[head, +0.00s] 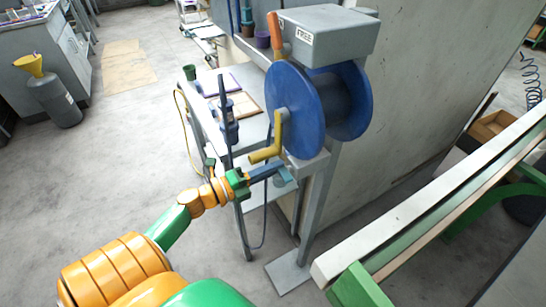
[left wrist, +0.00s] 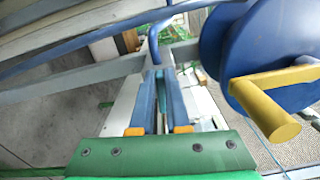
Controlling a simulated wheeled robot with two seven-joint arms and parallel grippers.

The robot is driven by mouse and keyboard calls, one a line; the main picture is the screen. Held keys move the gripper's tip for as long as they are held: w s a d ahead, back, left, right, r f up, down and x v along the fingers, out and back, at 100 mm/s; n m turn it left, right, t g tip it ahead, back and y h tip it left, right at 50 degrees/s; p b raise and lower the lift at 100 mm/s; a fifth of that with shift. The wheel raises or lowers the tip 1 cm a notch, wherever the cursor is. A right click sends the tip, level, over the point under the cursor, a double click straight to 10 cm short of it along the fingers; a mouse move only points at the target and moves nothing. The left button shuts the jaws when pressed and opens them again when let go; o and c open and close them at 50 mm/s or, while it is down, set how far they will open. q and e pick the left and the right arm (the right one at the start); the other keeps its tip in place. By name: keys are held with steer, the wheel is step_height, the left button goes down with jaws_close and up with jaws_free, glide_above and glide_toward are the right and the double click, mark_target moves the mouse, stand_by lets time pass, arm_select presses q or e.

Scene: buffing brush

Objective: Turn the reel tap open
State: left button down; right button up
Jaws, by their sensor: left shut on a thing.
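The blue hose reel (head: 297,110) with a yellow crank handle (head: 266,152) is mounted on a grey post; its disc (left wrist: 245,50) and the yellow crank (left wrist: 270,105) fill the right of the left wrist view. My left gripper (head: 278,170) reaches in from the left, just below the crank. Its blue fingers are close together at a small teal-blue piece, seemingly the reel tap (head: 286,180), at the post's side. The left wrist view shows the fingertips (left wrist: 164,74) near the post; the tap between them is mostly hidden. My right gripper is out of view.
A grey box marked FREE (head: 325,38) and an orange lever (head: 279,36) sit above the reel. A workbench (head: 205,118) with trays and a dark upright tool stands behind the gripper. A pale beam (head: 430,200) crosses the right.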

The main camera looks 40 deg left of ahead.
arm_select(q)
steer(key=shift+f+n, duration=0.1)
steer(key=shift+n, duration=0.7)
steer(key=c, duration=0.9)
jaws_free()
steer(key=shift+w+f, duration=0.1)
steer(key=v, duration=0.7)
steer(key=shift+b, duration=0.4)
